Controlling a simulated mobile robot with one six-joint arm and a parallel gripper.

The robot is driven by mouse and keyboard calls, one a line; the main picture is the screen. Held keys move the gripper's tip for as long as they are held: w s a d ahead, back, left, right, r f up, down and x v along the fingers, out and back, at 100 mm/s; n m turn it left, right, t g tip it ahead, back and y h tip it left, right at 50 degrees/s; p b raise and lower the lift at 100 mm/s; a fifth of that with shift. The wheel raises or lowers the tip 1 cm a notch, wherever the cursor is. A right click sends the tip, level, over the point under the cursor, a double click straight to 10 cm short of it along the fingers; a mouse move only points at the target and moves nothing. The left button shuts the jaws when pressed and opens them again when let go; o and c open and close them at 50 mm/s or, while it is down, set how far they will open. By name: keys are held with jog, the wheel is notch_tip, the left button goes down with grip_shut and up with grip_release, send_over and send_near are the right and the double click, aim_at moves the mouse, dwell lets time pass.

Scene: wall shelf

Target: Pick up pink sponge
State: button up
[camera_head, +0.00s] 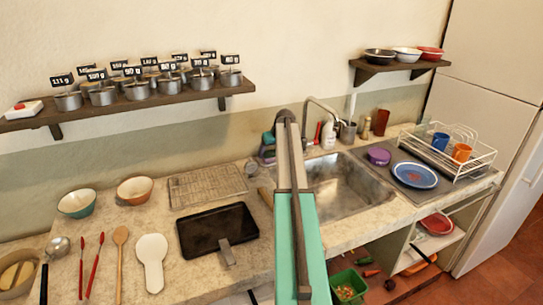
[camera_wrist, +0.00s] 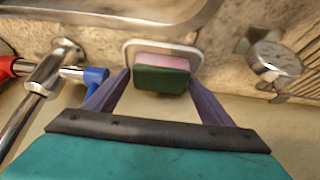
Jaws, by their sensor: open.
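The sponge (camera_wrist: 162,72), pink on one face and dark green on the other, sits in a light-rimmed dish (camera_wrist: 198,55) in the wrist view. My gripper (camera_wrist: 158,80) is open, with one purple finger to the left of the sponge and one to the right. Nothing is held. Whether the fingers touch the sponge, I cannot tell. In the head view my gripper (camera_head: 266,152) shows partly beside my arm, near the back left corner of the sink. I cannot make out the sponge there.
The tap (camera_head: 322,105) and sink (camera_head: 345,185) are right of my gripper. The wrist view shows red and blue tap handles (camera_wrist: 97,76) at left and a round dial (camera_wrist: 275,58) at right. A wire rack (camera_head: 208,185) and black tray (camera_head: 205,232) lie left.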

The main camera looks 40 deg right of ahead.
jog(key=shift+w+f, duration=0.1)
jog(key=shift+f, duration=0.05)
dwell(0.4)
jog(key=c, duration=0.8)
